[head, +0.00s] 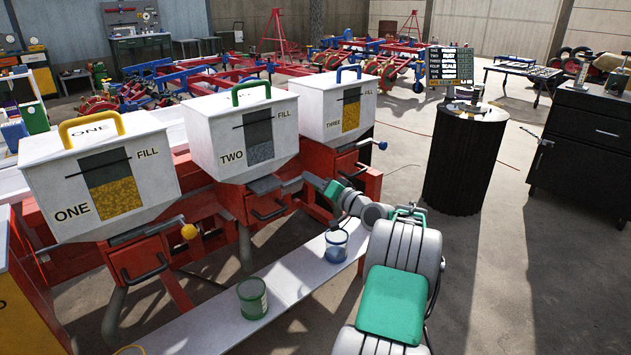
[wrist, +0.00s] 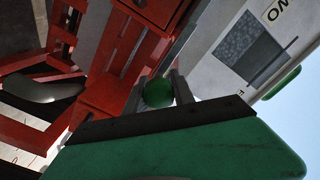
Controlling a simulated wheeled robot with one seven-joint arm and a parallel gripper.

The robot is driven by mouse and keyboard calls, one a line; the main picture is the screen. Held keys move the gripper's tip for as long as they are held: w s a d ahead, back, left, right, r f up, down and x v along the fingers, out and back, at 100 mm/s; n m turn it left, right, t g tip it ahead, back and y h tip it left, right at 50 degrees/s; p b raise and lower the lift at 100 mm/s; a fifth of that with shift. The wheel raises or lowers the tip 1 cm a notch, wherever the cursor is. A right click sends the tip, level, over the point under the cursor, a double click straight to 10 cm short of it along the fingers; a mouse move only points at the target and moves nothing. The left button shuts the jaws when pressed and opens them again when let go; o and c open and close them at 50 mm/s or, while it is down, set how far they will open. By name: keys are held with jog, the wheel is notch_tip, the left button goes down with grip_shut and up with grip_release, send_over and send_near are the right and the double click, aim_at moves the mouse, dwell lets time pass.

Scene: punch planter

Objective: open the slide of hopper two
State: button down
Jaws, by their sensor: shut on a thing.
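Hopper two (head: 215,140) is a white box marked TWO with a green handle on its lid; its grey fill window shows on the front. It also shows tilted in the wrist view (wrist: 217,70). Its metal slide (head: 264,185) sits under the box, with a rod reaching right toward my gripper (head: 318,183). In the wrist view, a green ball knob (wrist: 158,93) lies between my two fingers, which are shut on it. In the head view the knob is hidden by my gripper. How far the slide is out, I cannot tell.
Hopper one (head: 100,185) with a yellow slide knob (head: 189,231) stands left; hopper three (head: 335,105) with a blue knob (head: 382,145) stands right. A green can (head: 252,298) and a blue can (head: 336,246) stand on the pale board (head: 290,290) below.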

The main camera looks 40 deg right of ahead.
jog(key=c, duration=1.2)
grip_release()
jog(key=shift+a+f, duration=0.5)
jog(key=shift+f, duration=0.15)
jog(key=shift+o, duration=0.7)
jog(key=shift+d+r, duration=0.15)
jog(key=shift+d, duration=0.05)
jog(key=shift+d+r, duration=0.15)
jog(key=shift+r, duration=0.05)
jog(key=shift+s, duration=0.1)
jog(key=s+p, duration=0.1)
jog(key=s, duration=0.6)
jog(key=shift+s+p, duration=0.4)
jog(key=shift+d, duration=0.15)
